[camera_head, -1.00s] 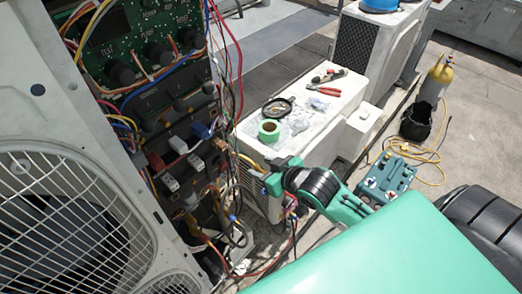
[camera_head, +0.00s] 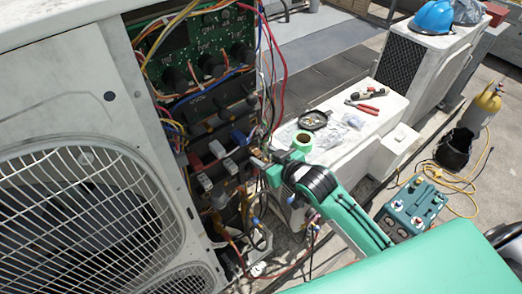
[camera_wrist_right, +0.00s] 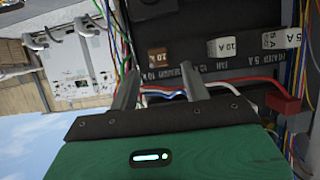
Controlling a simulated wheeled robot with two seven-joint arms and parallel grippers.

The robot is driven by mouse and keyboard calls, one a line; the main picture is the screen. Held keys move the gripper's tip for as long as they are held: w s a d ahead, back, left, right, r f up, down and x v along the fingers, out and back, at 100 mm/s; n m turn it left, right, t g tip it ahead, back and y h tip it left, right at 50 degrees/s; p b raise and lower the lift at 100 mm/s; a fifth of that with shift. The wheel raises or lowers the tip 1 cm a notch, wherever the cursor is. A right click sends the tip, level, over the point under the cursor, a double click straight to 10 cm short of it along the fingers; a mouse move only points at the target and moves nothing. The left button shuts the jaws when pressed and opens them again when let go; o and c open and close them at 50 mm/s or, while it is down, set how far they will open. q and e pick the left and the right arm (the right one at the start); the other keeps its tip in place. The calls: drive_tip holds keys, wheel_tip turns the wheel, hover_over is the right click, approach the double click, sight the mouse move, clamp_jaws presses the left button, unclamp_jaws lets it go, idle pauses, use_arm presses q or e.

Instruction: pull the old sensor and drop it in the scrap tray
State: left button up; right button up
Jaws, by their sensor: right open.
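My right gripper (camera_head: 264,160) is at the right edge of the open electrical bay of the condenser (camera_head: 60,90), among hanging wires. In the wrist view its two fingers (camera_wrist_right: 158,84) are apart, with white, blue and red wires (camera_wrist_right: 205,91) crossing just beyond or between them; I cannot tell which. Beyond the fingers are a brown block (camera_wrist_right: 157,57) and a white block (camera_wrist_right: 221,47) on a dark labelled panel. I cannot pick out the old sensor for certain. A black round dish (camera_head: 312,120) on the white unit holds small bits; I cannot tell if it is the scrap tray. My left gripper is out of view.
Green tape (camera_head: 302,141), a clear bag (camera_head: 329,136) and red-handled pliers (camera_head: 364,107) lie on the white unit's top. A teal gauge box (camera_head: 411,207), a black bag (camera_head: 454,148) and a yellow cylinder (camera_head: 486,103) stand on the roof. A blue helmet (camera_head: 433,17) rests on another unit.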

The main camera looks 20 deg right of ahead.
sight(252, 150)
drive_tip(key=shift+x, duration=1.35)
clamp_jaws()
